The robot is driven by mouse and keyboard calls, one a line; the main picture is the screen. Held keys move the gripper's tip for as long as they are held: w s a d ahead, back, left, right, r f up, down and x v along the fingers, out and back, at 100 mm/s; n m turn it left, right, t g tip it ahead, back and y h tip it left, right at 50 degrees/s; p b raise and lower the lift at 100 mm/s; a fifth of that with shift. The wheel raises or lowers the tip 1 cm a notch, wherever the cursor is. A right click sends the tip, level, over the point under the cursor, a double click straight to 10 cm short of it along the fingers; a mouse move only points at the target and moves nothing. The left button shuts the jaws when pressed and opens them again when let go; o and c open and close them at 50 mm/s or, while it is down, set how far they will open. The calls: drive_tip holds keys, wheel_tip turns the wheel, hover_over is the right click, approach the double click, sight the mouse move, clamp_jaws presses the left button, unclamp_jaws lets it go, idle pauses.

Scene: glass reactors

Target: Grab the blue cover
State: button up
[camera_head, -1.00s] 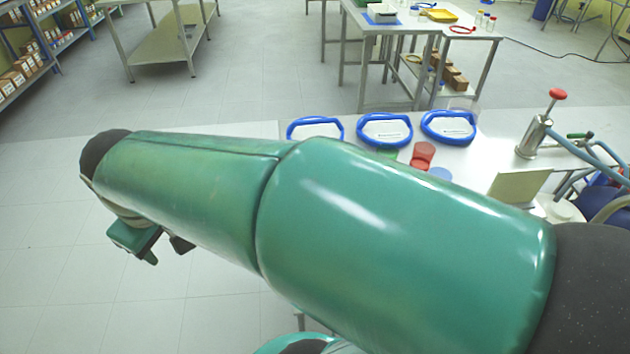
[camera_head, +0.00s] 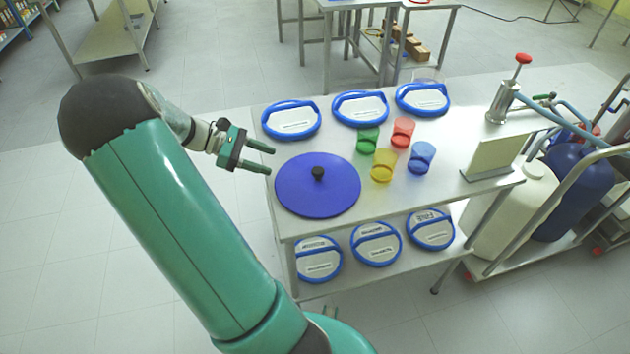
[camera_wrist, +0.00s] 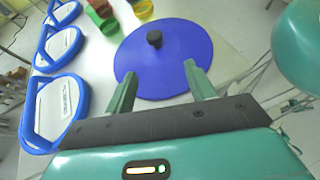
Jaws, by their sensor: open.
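The blue cover (camera_head: 317,192) is a flat round disc with a small black knob (camera_head: 318,173) at its centre. It lies on the near left part of the metal table's top (camera_head: 440,190). In the wrist view the blue cover (camera_wrist: 165,70) lies ahead of my fingers, with its black knob (camera_wrist: 154,39) upright beyond the fingertips. My gripper (camera_head: 271,160) is open and empty, at the upper left of the cover. In the wrist view my gripper (camera_wrist: 161,75) has its two green fingers apart, overlapping the near part of the cover. Whether they touch it I cannot tell.
Several coloured cups, among them a green one (camera_head: 368,140) and a yellow one (camera_head: 383,165), stand right of the cover. Blue-rimmed lids (camera_head: 291,119) line the back edge. More lie on the lower shelf. A metal pump (camera_head: 502,102) and a plate (camera_head: 492,157) stand at right.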

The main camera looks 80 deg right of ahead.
sight(317, 170)
drive_tip(key=shift+s+d+f+g, duration=0.3)
drive_tip(key=shift+s+d+g, duration=0.2)
drive_tip(key=shift+s+d, duration=0.2)
drive_tip(key=x, duration=1.3)
drive_tip(key=shift+d+f, duration=0.1)
drive_tip(key=c, duration=1.1)
drive_tip(key=shift+c, duration=0.2)
